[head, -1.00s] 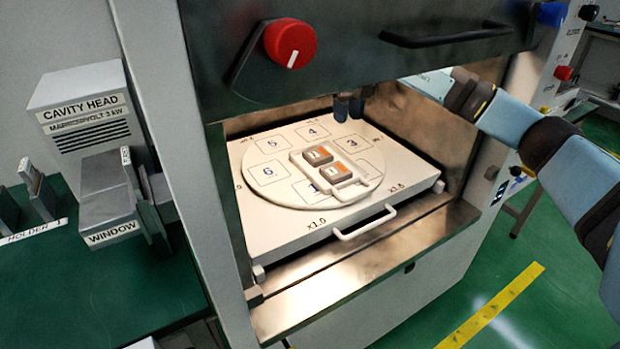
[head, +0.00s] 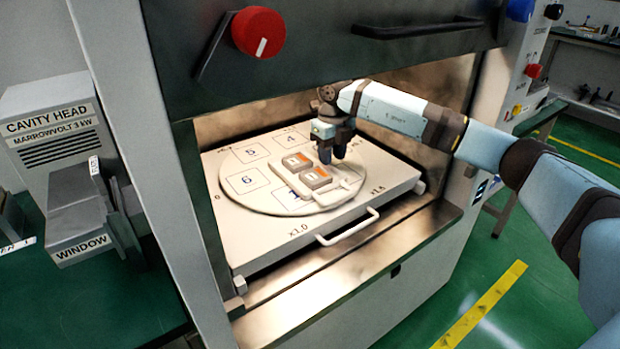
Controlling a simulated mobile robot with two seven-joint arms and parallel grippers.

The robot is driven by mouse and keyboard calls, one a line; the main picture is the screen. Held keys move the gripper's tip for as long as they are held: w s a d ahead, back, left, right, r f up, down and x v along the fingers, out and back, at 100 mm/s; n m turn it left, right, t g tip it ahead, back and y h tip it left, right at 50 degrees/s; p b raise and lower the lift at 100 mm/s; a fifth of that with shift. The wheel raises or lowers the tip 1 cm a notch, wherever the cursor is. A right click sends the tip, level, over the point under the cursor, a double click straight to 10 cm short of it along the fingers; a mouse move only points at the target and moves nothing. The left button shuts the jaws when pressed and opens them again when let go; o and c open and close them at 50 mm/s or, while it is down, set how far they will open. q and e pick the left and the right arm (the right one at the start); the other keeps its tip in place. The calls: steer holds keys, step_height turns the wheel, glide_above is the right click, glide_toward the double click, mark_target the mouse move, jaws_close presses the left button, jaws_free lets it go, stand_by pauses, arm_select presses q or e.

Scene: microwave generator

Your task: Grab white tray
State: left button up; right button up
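The small white tray (head: 341,184) lies on the round numbered turntable plate (head: 233,196) inside the open chamber. My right gripper (head: 334,160) points down just above the tray's right rear part, close to the handle. Its two dark fingers look apart, with nothing seen between them. I cannot tell whether the fingertips touch the tray. My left gripper is out of view.
The turntable sits on a pull-out drawer with a front handle (head: 347,227). The chamber's dark upper door, with a red knob (head: 258,32), hangs above my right arm. Chamber walls stand on both sides. A cavity head box (head: 50,125) and window part (head: 80,235) stand at left.

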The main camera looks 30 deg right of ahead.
step_height(320, 180, down, 2)
steer(key=shift+f, duration=0.25)
steer(key=shift+r, duration=0.1)
jaws_close()
